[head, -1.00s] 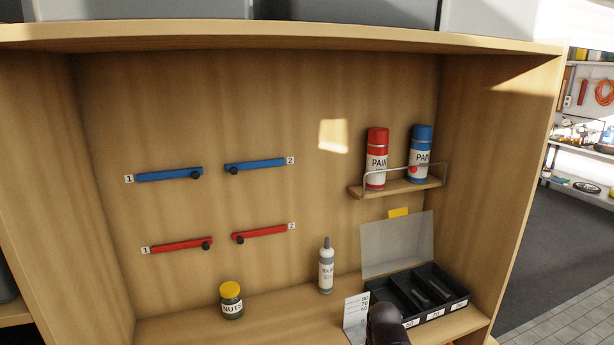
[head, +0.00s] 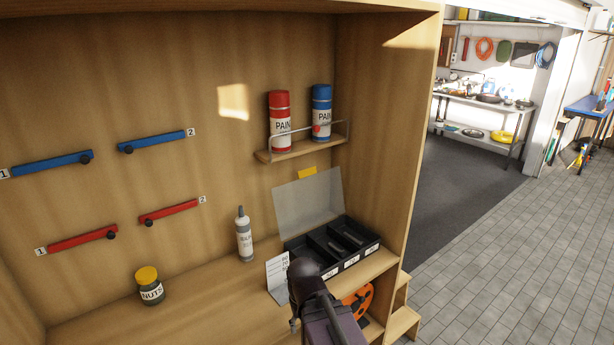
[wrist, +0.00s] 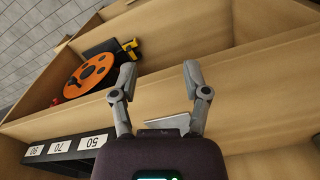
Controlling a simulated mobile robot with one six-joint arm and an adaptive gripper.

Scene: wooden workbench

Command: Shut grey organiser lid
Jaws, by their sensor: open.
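The organiser (head: 374,247) is a black tray with open compartments and white number labels on its front, on the bench at the right of the cabinet. Its translucent grey lid (head: 308,202) stands open, tilted up at the back. In the wrist view the organiser's labelled edge (wrist: 80,147) shows at lower left, upside down, partly cut off; the lid is not clearly seen there. My gripper (wrist: 160,75) is open and empty, its two fingers apart. In the head view my arm is in front of the organiser and hides part of its front left; the fingertips are hard to make out.
A white number card (head: 278,280) stands left of the organiser, close to my arm. A glue bottle (head: 244,240) and a nuts jar (head: 150,290) stand further left. Red (head: 280,125) and blue (head: 321,115) paint cans sit on a small shelf above. An orange reel (wrist: 90,75) lies below.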

